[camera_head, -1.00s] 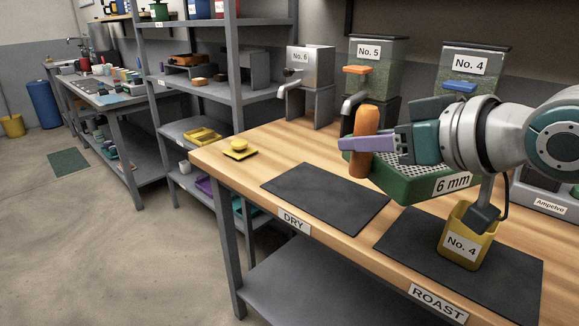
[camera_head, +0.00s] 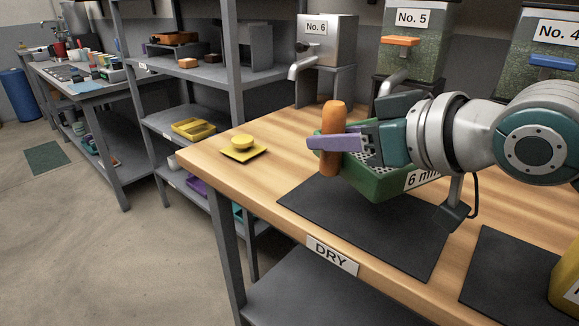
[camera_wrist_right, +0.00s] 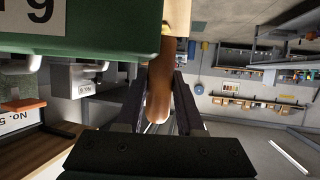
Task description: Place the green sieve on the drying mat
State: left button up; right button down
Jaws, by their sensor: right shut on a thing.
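The green sieve (camera_head: 376,187), labelled 6 mm, has an upright orange handle (camera_head: 332,125) at its left end. My right gripper (camera_head: 338,144) is shut on this handle. The sieve looks level and hangs above the back part of the black drying mat (camera_head: 370,238), which has a DRY label at the table's front edge. In the right wrist view the handle (camera_wrist_right: 158,98) is between the fingers and the sieve's green wall (camera_wrist_right: 80,40) fills the upper left. The bare mat shows nothing on it. My left gripper is not in view.
A second black mat (camera_head: 520,275) lies to the right, with a yellow container (camera_head: 567,285) at the picture's edge. A yellow dish (camera_head: 243,148) stands at the table's left end. Dispensers No. 6 (camera_head: 327,45), No. 5 (camera_head: 410,60) and No. 4 (camera_head: 555,75) line the back.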

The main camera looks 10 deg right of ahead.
aim_at(338, 166)
notch_tip(338, 166, down, 4)
jog(key=shift+f+b, duration=0.1)
jog(key=shift+b, duration=0.25)
jog(key=shift+w+f+b, duration=0.1)
jog(key=shift+f+b, duration=0.55)
jog(key=shift+f, duration=1.4)
jog(key=shift+f, duration=0.1)
jog(key=c, duration=0.5)
grip_release()
jog(key=shift+f, duration=0.1)
jog(key=shift+c, duration=0.2)
